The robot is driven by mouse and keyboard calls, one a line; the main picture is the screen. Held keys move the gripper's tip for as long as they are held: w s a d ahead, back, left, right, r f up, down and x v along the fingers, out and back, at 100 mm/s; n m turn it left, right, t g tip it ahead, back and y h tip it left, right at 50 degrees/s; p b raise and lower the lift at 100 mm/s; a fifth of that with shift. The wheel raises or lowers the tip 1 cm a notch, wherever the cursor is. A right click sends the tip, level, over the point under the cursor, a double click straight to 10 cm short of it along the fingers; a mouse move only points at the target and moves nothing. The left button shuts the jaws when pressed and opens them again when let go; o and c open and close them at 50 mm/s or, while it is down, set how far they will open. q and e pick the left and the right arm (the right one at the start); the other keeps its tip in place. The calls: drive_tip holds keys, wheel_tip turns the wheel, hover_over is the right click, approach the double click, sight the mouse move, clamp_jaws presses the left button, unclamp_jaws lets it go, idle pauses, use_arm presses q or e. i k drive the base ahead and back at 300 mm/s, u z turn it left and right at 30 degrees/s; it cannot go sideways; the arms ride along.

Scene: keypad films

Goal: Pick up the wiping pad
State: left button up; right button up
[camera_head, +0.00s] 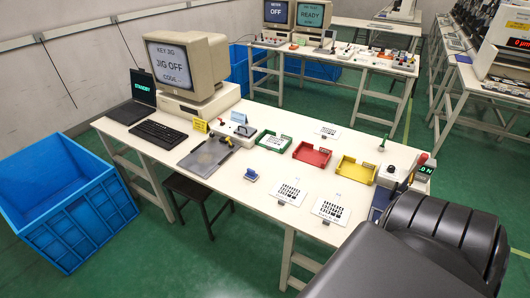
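A small blue block (251,175) lies on the white table near its front edge, left of the printed sheets; it looks like the wiping pad, though it is too small to be sure. Nothing touches it. Neither of my grippers shows in the view. A dark arm part of mine fills the bottom right corner and hides the table's right end.
The white table (232,188) holds a grey tray (207,157), green (258,141), red (296,155) and yellow (341,170) trays, and printed sheets (283,191). A monitor (172,65) stands at the back left. A blue crate (107,213) and dark stool (187,188) stand on the floor.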

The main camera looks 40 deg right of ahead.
sight(251, 174)
drive_tip(key=z, duration=1.8)
drive_tip(key=i, duration=0.3)
